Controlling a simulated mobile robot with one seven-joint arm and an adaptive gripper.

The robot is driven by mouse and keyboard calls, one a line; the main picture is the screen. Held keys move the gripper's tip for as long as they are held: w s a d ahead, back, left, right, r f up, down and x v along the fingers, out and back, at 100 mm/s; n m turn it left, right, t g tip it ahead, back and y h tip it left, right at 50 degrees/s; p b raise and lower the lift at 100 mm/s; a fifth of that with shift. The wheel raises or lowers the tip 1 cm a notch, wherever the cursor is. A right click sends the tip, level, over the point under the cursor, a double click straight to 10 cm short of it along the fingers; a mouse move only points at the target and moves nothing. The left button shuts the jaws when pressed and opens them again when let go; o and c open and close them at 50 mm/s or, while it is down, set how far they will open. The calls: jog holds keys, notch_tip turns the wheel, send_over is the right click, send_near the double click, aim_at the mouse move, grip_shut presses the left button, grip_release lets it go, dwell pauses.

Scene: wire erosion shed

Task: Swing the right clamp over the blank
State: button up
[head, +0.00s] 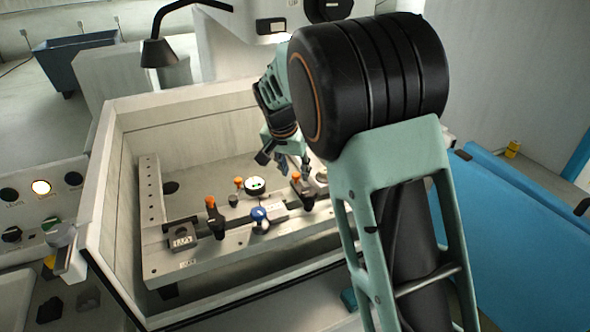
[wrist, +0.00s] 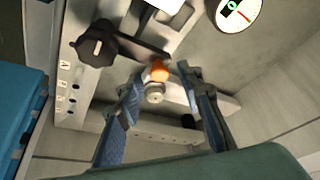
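The right clamp, with an orange-tipped handle (head: 296,178), stands on the right part of the metal fixture rail in the head view. My gripper (head: 290,164) is just behind and above it. In the wrist view my gripper (wrist: 165,80) is open, its blue-padded fingers on either side of an orange tip (wrist: 160,70) and a round metal post; contact cannot be told. A flat metal piece, probably the blank (head: 277,211), lies at the middle of the rail. The left clamp (head: 213,214) also has an orange tip and stands upright.
A round dial gauge (head: 256,186) stands behind the rail and shows in the wrist view (wrist: 238,12). A black knob (wrist: 97,48) lies left of my fingers. A blue-topped knob (head: 260,214) sits in front. Tank walls (head: 98,190) enclose the fixture.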

jog(key=shift+w+d+f, duration=0.1)
jog(key=shift+f, duration=0.2)
jog(key=shift+c, duration=0.7)
grip_shut()
